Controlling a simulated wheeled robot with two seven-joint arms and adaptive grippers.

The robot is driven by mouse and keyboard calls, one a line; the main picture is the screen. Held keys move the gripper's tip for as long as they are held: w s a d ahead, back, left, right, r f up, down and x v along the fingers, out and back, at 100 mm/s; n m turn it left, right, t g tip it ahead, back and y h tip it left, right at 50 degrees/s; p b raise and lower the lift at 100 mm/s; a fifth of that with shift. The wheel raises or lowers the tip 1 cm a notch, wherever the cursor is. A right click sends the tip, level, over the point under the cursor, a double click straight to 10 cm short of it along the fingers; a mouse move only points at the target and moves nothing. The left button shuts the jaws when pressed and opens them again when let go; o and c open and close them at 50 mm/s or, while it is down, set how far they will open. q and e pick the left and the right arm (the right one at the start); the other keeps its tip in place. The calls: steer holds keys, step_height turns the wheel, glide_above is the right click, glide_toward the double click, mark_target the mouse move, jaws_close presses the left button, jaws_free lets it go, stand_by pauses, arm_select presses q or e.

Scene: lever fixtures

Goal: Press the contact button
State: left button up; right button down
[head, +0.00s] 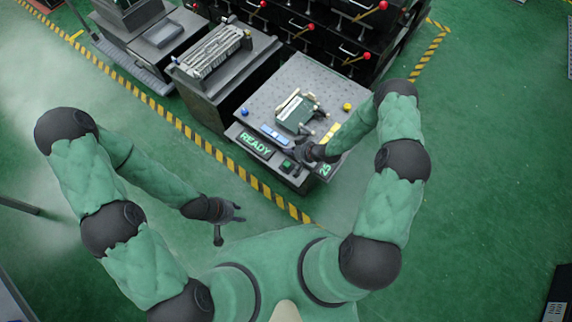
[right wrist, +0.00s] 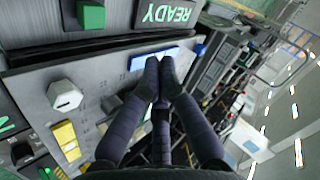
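A green square button (head: 287,166) sits on the dark front of the workbench, below and right of the lit READY sign (head: 256,145); it also shows at the top left of the right wrist view (right wrist: 91,14). No label reading "contact" is legible. My right gripper (head: 300,153) is over the front edge of the bench, close to the green button in the head view. In the right wrist view its fingertips (right wrist: 160,64) are together with nothing between them, near a blue strip (right wrist: 178,53) and apart from the button. My left gripper (head: 231,222) hangs empty with fingers spread, left of the bench.
The workbench top (head: 268,101) carries a green block fixture (head: 294,114), a blue knob (head: 245,112) and a yellow knob (head: 347,107). A white hexagonal knob (right wrist: 65,95) and yellow strip (right wrist: 67,141) show in the right wrist view. Dark drawers with red knobs stand behind.

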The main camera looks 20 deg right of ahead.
steer(key=b, duration=0.5)
glide_above(289, 164)
step_height(289, 164, down, 8)
steer(key=shift+r, duration=0.1)
steer(key=shift+f+b, duration=0.5)
steer(key=shift+b, duration=0.15)
steer(key=shift+f, duration=0.1)
stand_by(0.8)
steer(key=shift+f+b, duration=0.3)
steer(key=shift+b, duration=0.2)
steer(key=shift+f+b, duration=0.45)
steer(key=shift+f, duration=0.05)
stand_by(0.6)
steer(key=shift+r, duration=0.15)
steer(key=shift+r+p, duration=0.55)
steer(key=shift+r, duration=0.25)
steer(key=shift+r, duration=0.1)
